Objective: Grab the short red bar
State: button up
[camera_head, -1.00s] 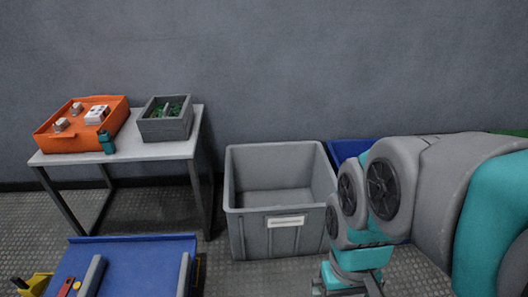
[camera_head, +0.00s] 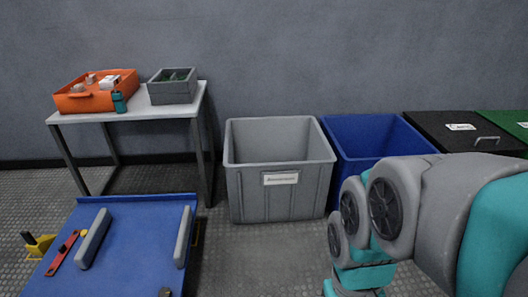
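A short red bar (camera_head: 62,252) lies at a slant on the left part of the blue tabletop (camera_head: 135,250), with darker marks along it. A longer grey bar (camera_head: 93,240) lies just right of it, apart from it. My arm comes in from the right and hangs down at the lower right, well away from the red bar. My gripper's fingers are below the picture edge, so their state is hidden.
A second grey bar (camera_head: 183,237) lies along the blue top's right edge. A yellow-black object (camera_head: 38,244) is at its left. A grey bin (camera_head: 278,195) and a blue bin (camera_head: 368,140) stand behind. A white table (camera_head: 140,112) holds an orange tray (camera_head: 97,101) and a grey box (camera_head: 172,91).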

aim_at(64, 250)
jog(key=u, duration=1.8)
jog(key=i+j, duration=0.1)
jog(key=i, duration=0.15)
jog(key=i+j+z, duration=0.3)
jog(key=i, duration=0.15)
jog(key=i+j+z, duration=0.35)
jog(key=z, duration=1)
